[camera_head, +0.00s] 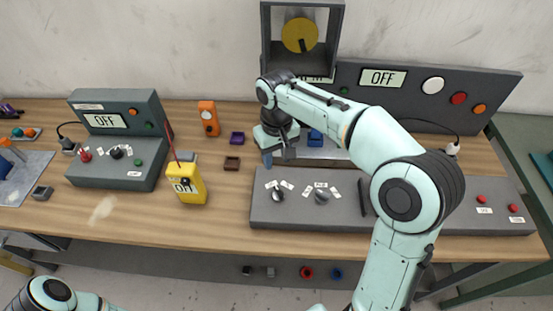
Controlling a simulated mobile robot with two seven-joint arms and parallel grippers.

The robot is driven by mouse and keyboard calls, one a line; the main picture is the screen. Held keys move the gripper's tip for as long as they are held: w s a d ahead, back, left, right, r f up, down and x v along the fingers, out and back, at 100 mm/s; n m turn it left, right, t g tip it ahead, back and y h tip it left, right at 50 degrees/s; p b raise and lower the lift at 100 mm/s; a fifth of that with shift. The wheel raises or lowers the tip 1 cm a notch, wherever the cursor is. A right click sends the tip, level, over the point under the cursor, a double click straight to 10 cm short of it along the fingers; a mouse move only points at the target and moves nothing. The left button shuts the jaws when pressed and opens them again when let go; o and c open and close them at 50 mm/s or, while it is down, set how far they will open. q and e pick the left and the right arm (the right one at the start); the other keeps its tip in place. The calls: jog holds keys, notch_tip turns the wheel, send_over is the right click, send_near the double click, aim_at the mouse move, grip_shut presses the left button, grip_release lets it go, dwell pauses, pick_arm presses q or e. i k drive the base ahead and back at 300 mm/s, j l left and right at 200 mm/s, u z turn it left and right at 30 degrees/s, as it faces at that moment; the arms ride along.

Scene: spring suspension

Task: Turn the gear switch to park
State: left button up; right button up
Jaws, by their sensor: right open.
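A long dark grey control panel (345,226) lies on the right half of the bench. Two knobs with small white labels stand on it, a left knob (277,195) and a right knob (321,197). The label text is too small to read, so I cannot tell which knob is the gear switch or where it points. My right gripper (278,155) is open and points down just behind the panel, above and behind the left knob, apart from both knobs. My right arm hides part of the panel. Only a piece of my left arm shows at the bottom left; its gripper is out of view.
A yellow box (186,184) with a red antenna and a grey console (118,170) reading OFF stand at the left. An upright panel (495,89) with an OFF display and a frame holding a yellow disc (299,35) stand behind. Bare wood (225,205) lies left of the panel.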

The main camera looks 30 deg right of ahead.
aim_at(323, 198)
jog(key=k, duration=1)
